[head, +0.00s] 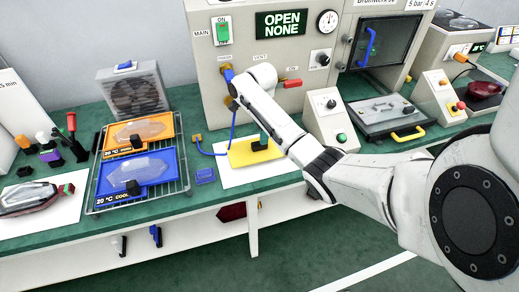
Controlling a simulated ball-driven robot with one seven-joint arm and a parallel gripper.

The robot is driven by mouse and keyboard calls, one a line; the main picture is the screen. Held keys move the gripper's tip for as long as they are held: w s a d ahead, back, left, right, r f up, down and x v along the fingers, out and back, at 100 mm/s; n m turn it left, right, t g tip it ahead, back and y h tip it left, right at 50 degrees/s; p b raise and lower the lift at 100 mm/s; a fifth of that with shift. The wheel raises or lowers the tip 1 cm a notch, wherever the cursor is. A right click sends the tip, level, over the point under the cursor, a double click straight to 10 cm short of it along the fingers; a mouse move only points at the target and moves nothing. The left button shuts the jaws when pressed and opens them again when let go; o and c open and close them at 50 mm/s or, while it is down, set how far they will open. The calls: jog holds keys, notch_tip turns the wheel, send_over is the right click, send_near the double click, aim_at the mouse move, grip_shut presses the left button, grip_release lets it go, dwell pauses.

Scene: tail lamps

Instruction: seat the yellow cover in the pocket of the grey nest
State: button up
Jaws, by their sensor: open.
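The yellow cover (240,154) is a flat plate on a white sheet on the green bench, with a dark upright grip (264,141) on its top. My arm passes close to its right side in the picture. My gripper (232,100) is at the arm's far end, beside the blue hose and in front of the grey cabinet, above and left of the cover. Its fingers are small and hard to make out, and I see nothing held. A grey flat fixture with a yellow handle (408,133), at right, looks like the grey nest (365,118); its pocket is not clear.
A wire rack (187,178) holds an orange plate (138,132) and a blue plate (135,178). A blue hose (233,125) hangs by the cabinet (205,40). A control box with a green button (326,119) stands between cover and fixture.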

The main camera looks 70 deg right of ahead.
aim_at(261, 148)
jog(key=shift+w+d+f+p, duration=0.15)
jog(key=shift+f+p, duration=0.25)
jog(key=shift+f, duration=2.25)
jog(key=shift+c, duration=0.3)
grip_shut()
jog(key=shift+r, duration=0.15)
